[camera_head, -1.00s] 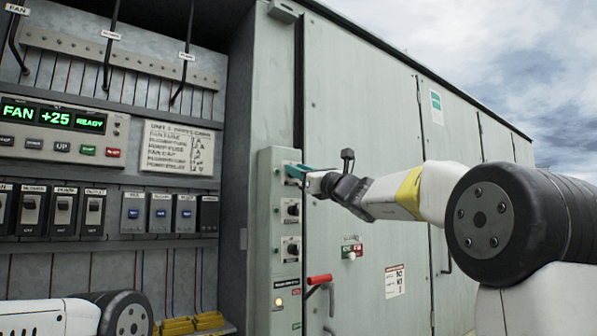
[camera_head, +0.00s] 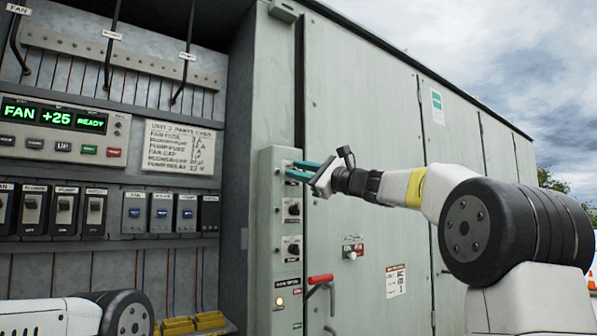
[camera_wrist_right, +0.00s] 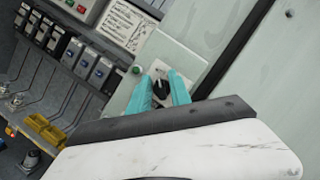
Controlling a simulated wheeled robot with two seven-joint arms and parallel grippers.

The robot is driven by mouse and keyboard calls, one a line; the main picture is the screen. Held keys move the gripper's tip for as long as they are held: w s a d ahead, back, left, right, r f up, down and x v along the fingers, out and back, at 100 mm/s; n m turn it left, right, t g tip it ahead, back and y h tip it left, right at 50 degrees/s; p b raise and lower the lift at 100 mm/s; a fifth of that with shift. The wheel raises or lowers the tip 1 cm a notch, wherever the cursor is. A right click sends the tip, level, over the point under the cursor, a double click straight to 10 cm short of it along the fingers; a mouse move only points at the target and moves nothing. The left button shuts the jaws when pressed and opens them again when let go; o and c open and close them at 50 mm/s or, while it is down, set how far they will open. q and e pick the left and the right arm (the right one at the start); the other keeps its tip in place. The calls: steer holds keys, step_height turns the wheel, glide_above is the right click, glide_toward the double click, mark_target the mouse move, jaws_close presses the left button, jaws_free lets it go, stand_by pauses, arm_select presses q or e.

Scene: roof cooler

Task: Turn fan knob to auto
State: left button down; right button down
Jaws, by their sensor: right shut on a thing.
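A narrow panel strip (camera_head: 263,225) on the cabinet's edge carries a column of dark rotary knobs on pale plates. My right gripper (camera_head: 297,171) is at the top plate, with its teal fingers pointing into it. In the right wrist view the two fingertips (camera_wrist_right: 162,84) are closed around a dark knob (camera_wrist_right: 160,89) on its white plate. The fingers hide much of that knob in the head view, and its label and pointer setting are not readable. A middle knob (camera_head: 293,209) and a lower knob (camera_head: 293,249) are free below. My left gripper is out of view.
The open bay at left holds a green display (camera_head: 54,115) reading FAN +25 READY. A closed cabinet door (camera_head: 365,130) lies behind my right arm.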

steer(key=shift+f, duration=0.1)
stand_by(0.3)
steer(key=c, duration=1.2)
jaws_free()
steer(key=shift+d, duration=0.1)
steer(key=v, duration=0.7)
steer(key=shift+s+d, duration=0.25)
steer(key=shift+f, duration=0.1)
steer(key=s+d+f+n+g+h, duration=0.1)
steer(key=s+f+n+g+h, duration=0.35)
steer(key=s+f, duration=0.85)
steer(key=s+f+n+g+h, duration=0.1)
steer(key=s+f+n+h, duration=0.55)
steer(key=f, duration=1.05)
steer(key=s+d+f+n+h, duration=0.3)
steer(key=s+d+f+n, duration=0.2)
steer(key=s+f, duration=0.6)
steer(key=shift+s+d+f+g+h, duration=0.3)
steer(key=shift+d+g, duration=0.15)
steer(key=shift+d, duration=0.7)
